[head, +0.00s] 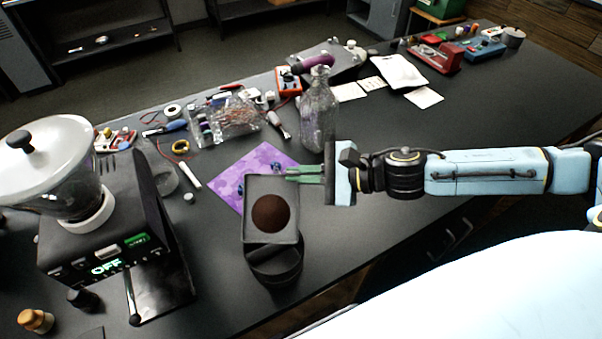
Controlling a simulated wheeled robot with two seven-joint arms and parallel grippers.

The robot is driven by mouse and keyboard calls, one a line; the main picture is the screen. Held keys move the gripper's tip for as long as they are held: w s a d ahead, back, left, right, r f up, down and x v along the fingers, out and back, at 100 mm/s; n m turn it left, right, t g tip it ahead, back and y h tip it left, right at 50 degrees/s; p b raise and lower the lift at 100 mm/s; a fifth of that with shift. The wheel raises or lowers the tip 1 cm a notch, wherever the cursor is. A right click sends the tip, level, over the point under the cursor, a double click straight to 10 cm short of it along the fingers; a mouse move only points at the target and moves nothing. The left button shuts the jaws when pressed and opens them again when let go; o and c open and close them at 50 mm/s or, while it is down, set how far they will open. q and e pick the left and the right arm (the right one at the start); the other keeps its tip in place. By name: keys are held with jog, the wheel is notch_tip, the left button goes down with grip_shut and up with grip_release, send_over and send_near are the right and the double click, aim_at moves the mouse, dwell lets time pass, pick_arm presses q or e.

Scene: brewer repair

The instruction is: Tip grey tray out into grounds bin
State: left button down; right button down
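The grey tray (259,187) is in the middle of the head view, a shallow rectangle with a raised rim. A round dark-brown puck of grounds (271,213) lies in its nearer half. My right gripper (300,174) reaches in from the right, its green fingers close together on the tray's right edge near the far end. The tray looks roughly level. A round black bin (275,268), which looks like the grounds bin, stands just in front of the tray's near end; the tray overlaps its back part and hides some of it. My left gripper is not in view.
A purple patterned mat (233,178) lies behind the tray. A clear glass bottle (318,115) stands close behind my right gripper. Tools and bagged parts lie farther back. The table's front edge is near the bin.

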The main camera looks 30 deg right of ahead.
jog(key=s+a+r+n+t+b, duration=0.2)
jog(key=s+a+n+t+b, duration=0.1)
jog(key=s+n+b, duration=0.2)
jog(key=shift+s+n+b, duration=0.3)
jog(key=shift+b, duration=0.75)
dwell(1.9)
